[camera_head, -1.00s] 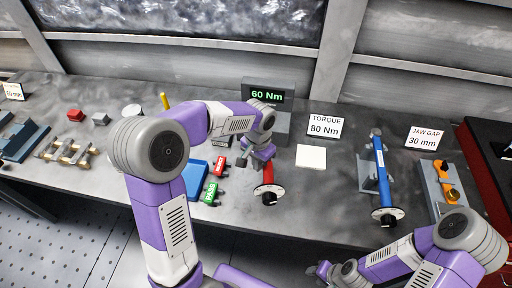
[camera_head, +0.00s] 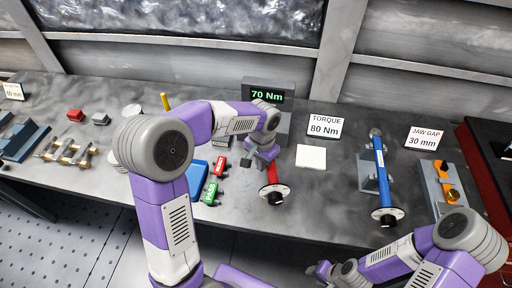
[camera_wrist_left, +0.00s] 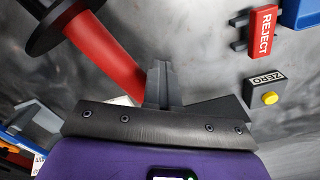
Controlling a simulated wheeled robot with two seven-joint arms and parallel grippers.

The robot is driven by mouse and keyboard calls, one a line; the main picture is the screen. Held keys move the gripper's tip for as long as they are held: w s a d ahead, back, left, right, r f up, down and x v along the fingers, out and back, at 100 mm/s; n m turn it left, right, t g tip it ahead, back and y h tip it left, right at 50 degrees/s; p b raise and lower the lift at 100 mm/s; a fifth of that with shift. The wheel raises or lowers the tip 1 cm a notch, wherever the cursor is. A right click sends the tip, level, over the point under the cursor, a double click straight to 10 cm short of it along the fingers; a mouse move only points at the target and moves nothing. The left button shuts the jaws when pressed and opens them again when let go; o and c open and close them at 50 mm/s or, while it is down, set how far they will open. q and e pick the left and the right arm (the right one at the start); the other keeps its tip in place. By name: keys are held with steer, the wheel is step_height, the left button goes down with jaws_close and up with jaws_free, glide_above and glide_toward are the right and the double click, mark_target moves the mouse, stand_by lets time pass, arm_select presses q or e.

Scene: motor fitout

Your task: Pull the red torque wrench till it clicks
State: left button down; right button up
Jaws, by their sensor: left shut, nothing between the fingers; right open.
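The red torque wrench (camera_head: 271,174) stands at the bench's front middle, a white disc with a black knob at its near end. Its far part is hidden behind my left gripper (camera_head: 262,160). In the left wrist view the red handle (camera_wrist_left: 107,58) and a black round flange show at upper left. There my left gripper (camera_wrist_left: 163,85) is shut and empty, fingertips beside the handle, touching or nearly so. The display (camera_head: 267,94) behind reads 70 Nm. The sign (camera_head: 324,126) reads TORQUE 80 Nm. My right gripper (camera_head: 319,270) is open and empty, low in front of the bench.
A blue wrench (camera_head: 380,165) on a grey stand and an orange gauge (camera_head: 448,182) are to the right. Red REJECT (camera_head: 219,167) and green PASS (camera_head: 210,193) blocks and a blue tray (camera_head: 196,176) are left of the red wrench. A blank white square (camera_head: 311,157) lies to its right.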

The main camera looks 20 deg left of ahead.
arm_select(q)
steer(key=shift+w+d, duration=0.2)
steer(key=shift+d, duration=0.45)
steer(key=shift+w+d, duration=0.15)
steer(key=shift+d, duration=0.5)
stand_by(0.4)
steer(key=shift+a, duration=0.1)
steer(key=s+a, duration=0.2)
steer(key=a, duration=0.6)
steer(key=shift+s+a+p, duration=0.35)
steer(key=shift+a+p, duration=0.05)
stand_by(0.8)
step_height(320, 180, up, 9)
steer(key=p, duration=0.7)
stand_by(0.3)
